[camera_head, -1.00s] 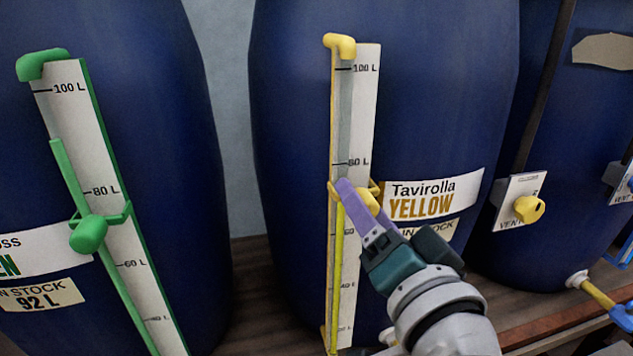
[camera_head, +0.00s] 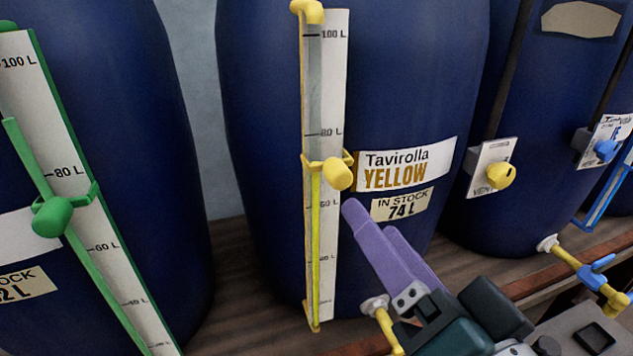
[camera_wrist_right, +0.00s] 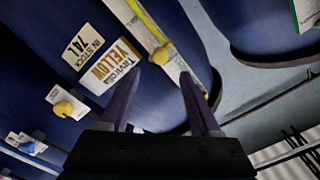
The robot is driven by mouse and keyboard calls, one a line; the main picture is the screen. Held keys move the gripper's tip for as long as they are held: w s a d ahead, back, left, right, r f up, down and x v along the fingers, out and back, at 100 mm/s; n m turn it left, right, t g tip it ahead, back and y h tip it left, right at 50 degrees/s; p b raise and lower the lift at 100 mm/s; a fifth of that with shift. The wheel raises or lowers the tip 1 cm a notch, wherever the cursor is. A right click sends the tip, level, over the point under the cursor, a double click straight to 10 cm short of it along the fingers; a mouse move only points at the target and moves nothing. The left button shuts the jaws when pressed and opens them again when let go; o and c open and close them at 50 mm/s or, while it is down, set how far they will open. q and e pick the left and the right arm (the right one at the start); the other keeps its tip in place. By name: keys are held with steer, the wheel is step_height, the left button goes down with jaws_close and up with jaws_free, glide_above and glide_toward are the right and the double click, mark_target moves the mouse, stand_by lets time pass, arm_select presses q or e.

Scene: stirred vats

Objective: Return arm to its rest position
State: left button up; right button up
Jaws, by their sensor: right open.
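My right gripper (camera_head: 370,222) has purple fingers and is in the lower middle of the head view, in front of the blue vat (camera_head: 400,75) labelled Tavirolla YELLOW, 74 L in stock. It is open and empty, with its fingertips below and to the right of the yellow gauge knob (camera_head: 338,174) and apart from it. In the right wrist view the open fingers (camera_wrist_right: 157,82) point toward the same vat, and the yellow knob (camera_wrist_right: 160,55) shows between them, farther off. My left gripper is not in view.
A vat with a green gauge knob (camera_head: 52,216) stands at the left. A yellow vent knob (camera_head: 501,175) and a tap with a blue handle (camera_head: 592,272) are at the right. The wooden shelf (camera_head: 245,300) carries the vats. A yellow tap (camera_head: 385,325) sits close beside my right gripper.

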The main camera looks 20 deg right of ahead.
stand_by(0.3)
steer(key=s+a+f+n+g+y, duration=0.25)
steer(key=s+f+n+g, duration=0.2)
steer(key=n+g, duration=0.35)
steer(key=s+d+n+g+h+p, duration=0.25)
steer(key=s+d+g, duration=0.45)
steer(key=s, duration=0.4)
step_height(320, 180, up, 31)
steer(key=p, duration=3.1)
steer(key=shift+s+d+r+t+p, duration=0.15)
steer(key=shift+d+r+t+p, duration=0.1)
steer(key=shift+t+p, duration=0.1)
